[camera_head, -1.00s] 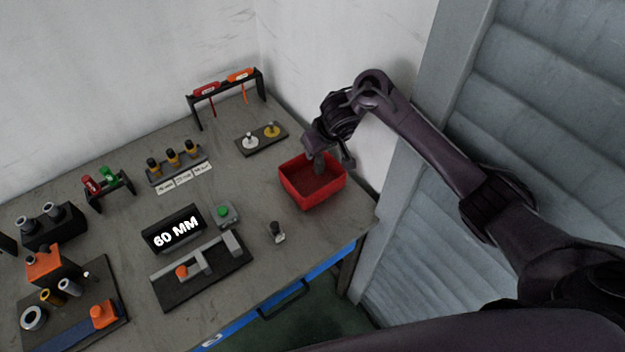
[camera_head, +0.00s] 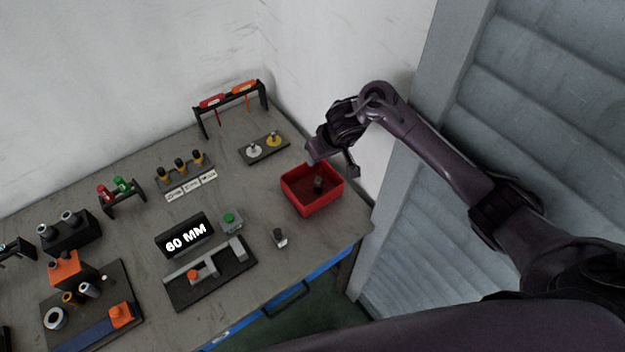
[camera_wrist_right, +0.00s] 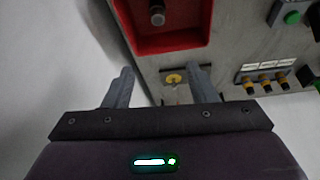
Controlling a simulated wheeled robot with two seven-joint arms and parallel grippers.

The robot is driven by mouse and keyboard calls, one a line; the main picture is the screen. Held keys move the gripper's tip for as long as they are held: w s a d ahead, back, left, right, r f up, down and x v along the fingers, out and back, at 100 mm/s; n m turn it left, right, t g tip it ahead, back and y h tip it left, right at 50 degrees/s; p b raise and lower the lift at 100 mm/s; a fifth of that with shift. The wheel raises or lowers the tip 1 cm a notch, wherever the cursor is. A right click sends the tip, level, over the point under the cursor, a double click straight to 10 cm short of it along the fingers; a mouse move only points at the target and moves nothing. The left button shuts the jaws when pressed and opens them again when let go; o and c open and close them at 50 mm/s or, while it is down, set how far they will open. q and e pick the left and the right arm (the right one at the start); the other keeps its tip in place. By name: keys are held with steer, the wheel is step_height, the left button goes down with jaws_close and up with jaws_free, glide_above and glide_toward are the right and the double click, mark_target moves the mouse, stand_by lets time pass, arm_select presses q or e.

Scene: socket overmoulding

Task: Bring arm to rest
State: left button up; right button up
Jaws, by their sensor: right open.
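My right arm reaches in from the right in the head view. My right gripper (camera_head: 335,163) is over the back right edge of a red bin (camera_head: 312,209). In the right wrist view my right gripper (camera_wrist_right: 162,88) shows two grey fingers spread apart with nothing between them. A dark cylindrical part (camera_head: 318,184) stands inside the red bin, apart from the gripper; it also shows in the right wrist view (camera_wrist_right: 157,15). My left gripper is not in view.
A small base with a white and a yellow piece (camera_head: 264,149) lies behind the bin. A screwdriver rack (camera_head: 230,97), a 60 MM display (camera_head: 186,234), a slide fixture (camera_head: 212,280) and a small part (camera_head: 280,238) stand on the grey table. A wall is close behind the arm.

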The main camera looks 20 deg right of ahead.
steer(key=shift+p+v, duration=0.6)
steer(key=shift+v, duration=0.55)
